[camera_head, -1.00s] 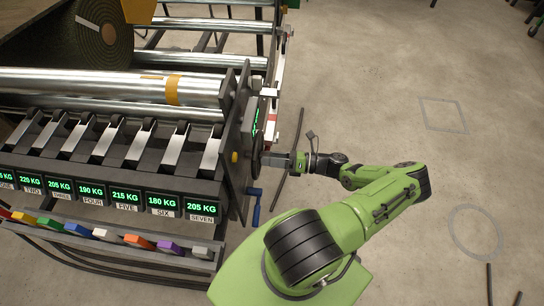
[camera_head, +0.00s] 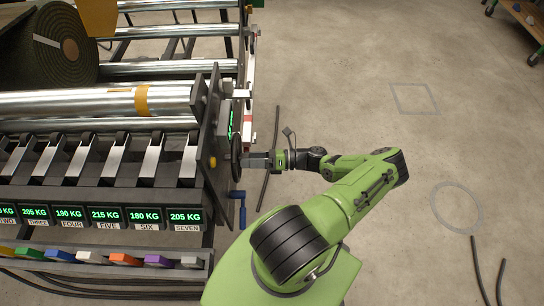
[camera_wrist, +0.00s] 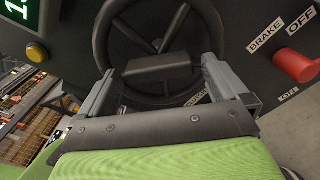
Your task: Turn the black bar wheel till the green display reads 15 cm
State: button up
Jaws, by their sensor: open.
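The black bar wheel (camera_wrist: 183,30) fills the top middle of the wrist view, a round rim with a thick crossbar (camera_wrist: 158,66). In the head view the wheel (camera_head: 236,146) shows nearly edge-on at the frame's right end. My gripper (camera_wrist: 158,70) is open, with one grey finger on each side of the crossbar; whether they touch it I cannot tell. In the head view my gripper (camera_head: 247,161) is right at the wheel. The green display (camera_wrist: 17,9) is cut off at the wrist view's top left corner, showing only a leading 1. In the head view the display (camera_head: 231,123) is too oblique to read.
A yellow button (camera_wrist: 37,52) sits below the display. A red knob (camera_wrist: 296,66) by BRAKE and OFF labels is right of the wheel. A turf roll (camera_head: 70,45) lies at the back left. Floor to the right is mostly clear.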

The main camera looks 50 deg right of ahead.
jog(key=b+v, duration=0.1)
jog(key=v, duration=1.4)
jog(key=shift+s+d, duration=0.15)
jog(key=shift+s, duration=0.1)
